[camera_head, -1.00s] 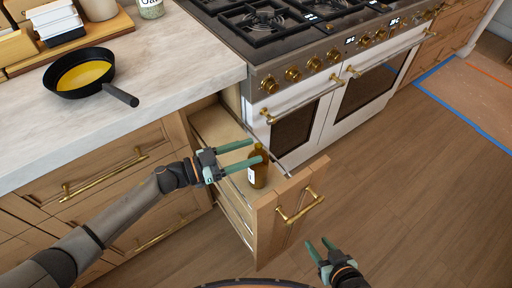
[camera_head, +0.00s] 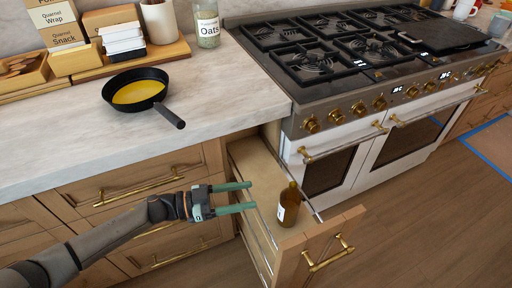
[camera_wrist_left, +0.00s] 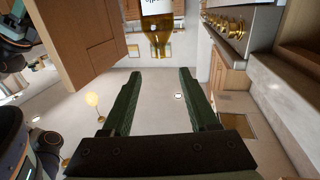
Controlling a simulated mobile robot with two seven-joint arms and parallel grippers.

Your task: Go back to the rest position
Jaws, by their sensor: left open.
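My left gripper (camera_head: 246,198) is open and empty, with its green fingers pointing right, left of the open pull-out drawer's bottle. The brown bottle (camera_head: 289,208) with a white label stands upright in the pull-out drawer (camera_head: 318,246), apart from the fingers. In the left wrist view, the two fingers (camera_wrist_left: 156,100) are spread with nothing between them, and the bottle (camera_wrist_left: 157,28) shows beyond them at the top. My right gripper is not in view now.
A black pan (camera_head: 136,92) with yellow contents sits on the counter (camera_head: 60,140). The stove (camera_head: 350,110) stands right of the drawer. A wooden tray (camera_head: 130,62), a jar of oats (camera_head: 207,28) and boxes are at the back left. The floor at lower right is clear.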

